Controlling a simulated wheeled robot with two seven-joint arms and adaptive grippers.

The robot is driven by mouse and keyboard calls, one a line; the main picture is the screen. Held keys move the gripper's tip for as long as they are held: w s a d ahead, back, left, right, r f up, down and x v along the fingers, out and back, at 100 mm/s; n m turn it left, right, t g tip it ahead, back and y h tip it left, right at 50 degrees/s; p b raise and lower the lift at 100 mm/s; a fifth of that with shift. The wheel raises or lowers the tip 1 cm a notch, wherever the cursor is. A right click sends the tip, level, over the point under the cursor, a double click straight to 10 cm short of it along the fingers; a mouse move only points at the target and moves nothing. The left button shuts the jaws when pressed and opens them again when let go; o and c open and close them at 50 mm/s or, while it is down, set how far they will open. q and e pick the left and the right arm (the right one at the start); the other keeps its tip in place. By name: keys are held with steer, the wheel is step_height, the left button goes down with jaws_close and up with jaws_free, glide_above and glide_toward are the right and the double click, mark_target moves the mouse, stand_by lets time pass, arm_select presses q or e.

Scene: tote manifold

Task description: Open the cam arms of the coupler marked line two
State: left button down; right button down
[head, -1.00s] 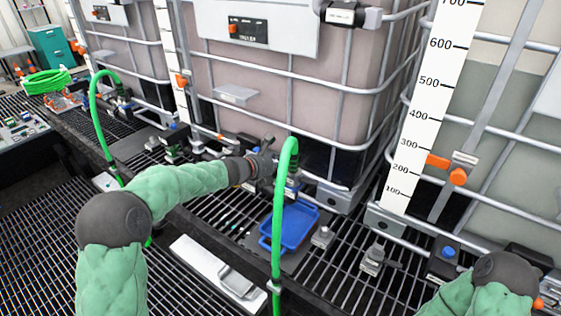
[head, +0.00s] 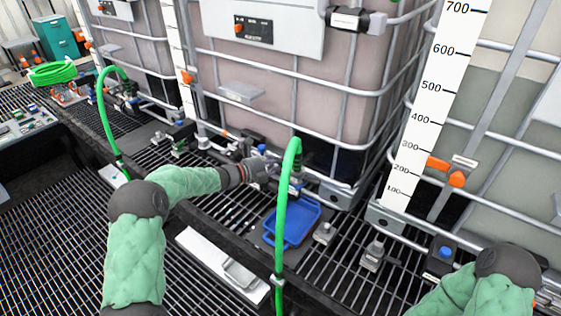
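A green hose (head: 283,215) arches up in the middle and bends down to a coupler (head: 296,183) in front of the middle tote. The coupler is small and partly hidden, and I cannot read a line mark or tell how its cam arms stand. My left gripper (head: 268,168) reaches in from the left, just left of the coupler. Its fingers are small and dark against the valve parts, so I cannot tell whether they are open or touching anything. My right arm (head: 508,268) shows at the lower right, with its gripper not clearly visible.
A blue tray (head: 297,222) sits on the grating below the coupler. Caged totes (head: 285,100) line the back. Another green hose (head: 104,110) stands at the left. Grey clamp blocks (head: 373,255) stand on the grating at right.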

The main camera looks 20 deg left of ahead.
arm_select(q)
steer(key=shift+a+f+n+t+h+b, duration=0.1)
steer(key=shift+f+n+t+h+b, duration=0.3)
steer(key=shift+n, duration=0.5)
steer(key=c, duration=1.4)
jaws_free()
steer(key=shift+c, duration=0.2)
steer(key=f+v, duration=0.1)
steer(key=v, duration=1)
steer(key=shift+s+a+r, duration=0.3)
steer(key=shift+a+r, duration=0.1)
